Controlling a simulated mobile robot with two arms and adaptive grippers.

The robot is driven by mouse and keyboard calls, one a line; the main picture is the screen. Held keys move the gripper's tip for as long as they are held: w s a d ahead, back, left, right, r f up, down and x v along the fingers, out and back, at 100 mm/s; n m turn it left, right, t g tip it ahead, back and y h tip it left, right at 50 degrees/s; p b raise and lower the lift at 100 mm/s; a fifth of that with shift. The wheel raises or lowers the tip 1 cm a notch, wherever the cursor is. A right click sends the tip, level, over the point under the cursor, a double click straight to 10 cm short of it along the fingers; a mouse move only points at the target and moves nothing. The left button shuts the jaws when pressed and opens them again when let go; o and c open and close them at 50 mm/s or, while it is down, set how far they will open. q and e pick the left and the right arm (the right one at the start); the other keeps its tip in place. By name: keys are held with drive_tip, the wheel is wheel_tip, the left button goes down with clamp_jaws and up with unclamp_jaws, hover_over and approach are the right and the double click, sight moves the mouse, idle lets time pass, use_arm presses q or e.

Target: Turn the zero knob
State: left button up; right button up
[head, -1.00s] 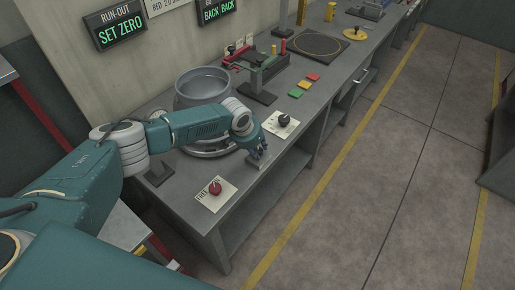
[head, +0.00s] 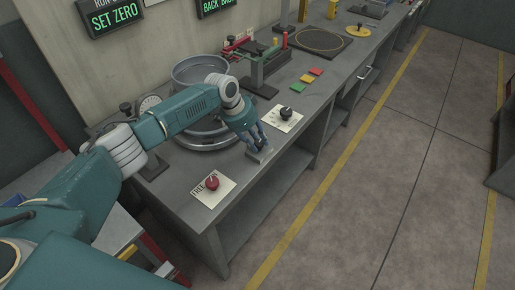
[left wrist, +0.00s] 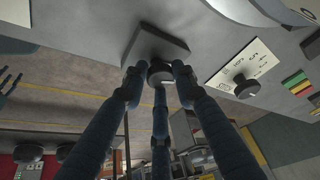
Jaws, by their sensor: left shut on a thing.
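A dark round knob (left wrist: 160,72) with a light mark sits on a grey block (left wrist: 150,43) in the left wrist view. I take it for the zero knob; I read no label on it. My left gripper (left wrist: 158,82) is shut on it, its blue fingers around the knob. In the head view the left gripper (head: 261,146) is at the small grey block (head: 259,156) near the bench's front edge, and its fingers largely hide the knob. Blue finger-like parts at the left wrist view's left edge look like my right gripper (left wrist: 8,82); they are cut off.
A red knob on a white plate (head: 212,184) is nearer on the bench, and a black knob on a white plate (head: 286,114) is farther along. A sign (head: 114,14) reads SET ZERO. Open floor lies right.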

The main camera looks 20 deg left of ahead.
use_arm(q)
drive_tip(key=m+b, duration=0.2)
drive_tip(key=b, duration=0.1)
drive_tip(key=shift+w+r+h, duration=0.1)
drive_tip(key=shift+w+h, duration=0.2)
drive_tip(key=shift+r+m+g+b, duration=0.2)
drive_tip(key=shift+m+g+b, duration=0.25)
drive_tip(key=shift+m, duration=0.25)
drive_tip(key=shift+d, duration=0.1)
drive_tip(key=o, duration=1.2)
drive_tip(key=shift+c, duration=0.2)
drive_tip(key=shift+d+f, duration=0.1)
drive_tip(key=v, duration=1.2)
drive_tip(key=shift+f, duration=0.1)
